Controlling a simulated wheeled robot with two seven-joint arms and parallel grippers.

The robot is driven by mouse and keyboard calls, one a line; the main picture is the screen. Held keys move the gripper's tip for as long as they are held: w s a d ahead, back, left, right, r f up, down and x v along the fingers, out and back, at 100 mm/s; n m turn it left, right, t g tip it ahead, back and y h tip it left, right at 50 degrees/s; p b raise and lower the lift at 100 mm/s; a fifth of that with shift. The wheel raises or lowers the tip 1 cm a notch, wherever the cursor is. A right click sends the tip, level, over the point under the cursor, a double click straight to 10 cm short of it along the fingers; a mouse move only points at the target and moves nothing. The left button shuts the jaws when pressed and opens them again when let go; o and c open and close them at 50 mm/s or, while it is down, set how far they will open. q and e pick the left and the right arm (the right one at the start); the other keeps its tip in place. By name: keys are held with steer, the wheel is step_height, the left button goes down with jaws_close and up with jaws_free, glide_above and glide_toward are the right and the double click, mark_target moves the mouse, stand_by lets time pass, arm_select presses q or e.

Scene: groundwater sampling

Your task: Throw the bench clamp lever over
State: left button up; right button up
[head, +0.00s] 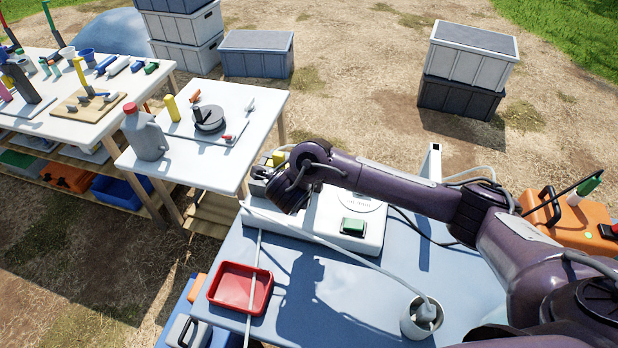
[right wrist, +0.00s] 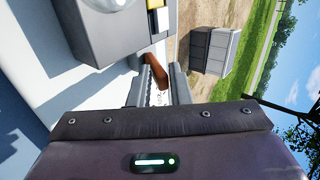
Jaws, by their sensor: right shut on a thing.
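My right arm crosses the head view from the right. Its gripper (head: 285,195) is over the far left part of the blue-topped bench, beside a white instrument with a green button (head: 353,227). In the right wrist view the two fingers (right wrist: 163,80) are close around a reddish-brown handle (right wrist: 156,68), which looks like the clamp lever. Only part of the handle shows, next to a grey housing (right wrist: 98,30). The clamp body cannot be made out, and my arm hides the lever in the head view. My left gripper is not in view.
The blue bench (head: 330,310) carries a red tray (head: 240,288), a grey cup (head: 421,318) with a cabled probe and an orange case (head: 575,222). A white table (head: 215,165) with a grey jug (head: 145,135) stands behind left. A thin hose crosses the bench.

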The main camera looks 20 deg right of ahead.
steer(key=shift+w+d+r, duration=0.2)
steer(key=shift+w+r, duration=0.1)
steer(key=shift+r, duration=0.15)
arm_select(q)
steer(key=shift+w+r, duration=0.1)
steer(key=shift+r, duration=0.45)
arm_select(e)
steer(key=shift+o, duration=0.3)
steer(key=shift+f, duration=0.1)
